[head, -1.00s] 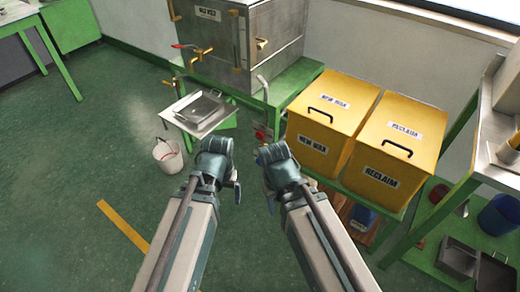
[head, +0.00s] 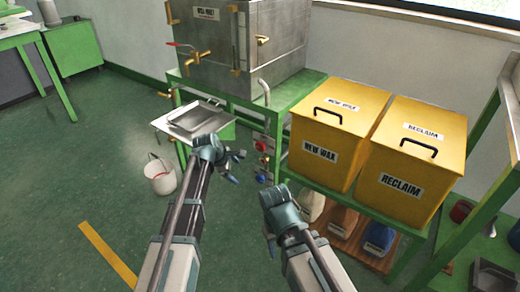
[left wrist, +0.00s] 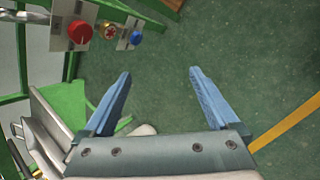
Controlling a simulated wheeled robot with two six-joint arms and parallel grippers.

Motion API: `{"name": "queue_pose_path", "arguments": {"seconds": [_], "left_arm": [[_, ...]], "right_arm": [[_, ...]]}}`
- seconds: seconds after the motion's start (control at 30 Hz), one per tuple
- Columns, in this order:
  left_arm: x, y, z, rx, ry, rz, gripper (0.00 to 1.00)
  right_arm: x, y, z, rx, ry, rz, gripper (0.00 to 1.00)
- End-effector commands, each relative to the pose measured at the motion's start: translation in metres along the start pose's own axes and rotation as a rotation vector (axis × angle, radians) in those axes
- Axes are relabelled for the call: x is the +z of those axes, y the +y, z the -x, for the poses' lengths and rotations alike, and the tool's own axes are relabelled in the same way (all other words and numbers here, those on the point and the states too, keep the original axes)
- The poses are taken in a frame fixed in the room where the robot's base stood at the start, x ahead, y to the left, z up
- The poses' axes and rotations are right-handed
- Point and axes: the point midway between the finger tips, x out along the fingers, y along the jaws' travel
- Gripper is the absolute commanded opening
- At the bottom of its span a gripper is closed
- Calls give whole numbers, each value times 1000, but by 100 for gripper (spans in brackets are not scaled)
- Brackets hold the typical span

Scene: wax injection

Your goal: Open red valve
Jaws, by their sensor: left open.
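A large red knob (left wrist: 80,32) on a grey plate shows at the upper left of the left wrist view. Beside it are a small red-and-brass valve wheel (left wrist: 110,31) and a blue knob (left wrist: 136,38). In the head view the red knob (head: 262,145) is small, on the green stand below the steel cabinet. My left gripper (head: 235,167) is open and empty, just left of these controls and apart from them. Its two blue fingers (left wrist: 160,70) are spread in the wrist view. My right gripper (head: 268,240) is lower and nearer; its finger gap is unclear.
A steel cabinet (head: 240,45) has a red-handled lever (head: 180,44) and brass fittings. Yellow NEW WAX (head: 335,135) and RECLAIM (head: 415,155) bins stand right of the controls. A metal tray (head: 195,118) and white bucket (head: 160,177) are left. Green floor is open at left.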

Motion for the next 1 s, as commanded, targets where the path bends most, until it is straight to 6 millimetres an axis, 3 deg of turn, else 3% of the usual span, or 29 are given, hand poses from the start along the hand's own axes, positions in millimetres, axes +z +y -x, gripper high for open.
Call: {"name": "queue_pose_path", "arguments": {"seconds": [0.03, 0.2, 0.4, 0.77, 1.0], "left_arm": [[4, 31, -10, 31, -26, 138, 94], [18, 91, -26, 103, -124, 570, 94], [27, 132, -35, 132, -213, 884, 94], [30, 143, -38, 136, -243, 989, 94], [32, 146, -56, 136, -242, 986, 94]], "right_arm": [[0, 0, 0, 0, 0, 0, 50], [0, 0, 0, 0, 0, 0, 50], [0, 0, 0, 0, 0, 0, 50], [0, 0, -1, 0, 0, 0, 50], [-1, -2, -15, -1, 1, 2, 50]]}}
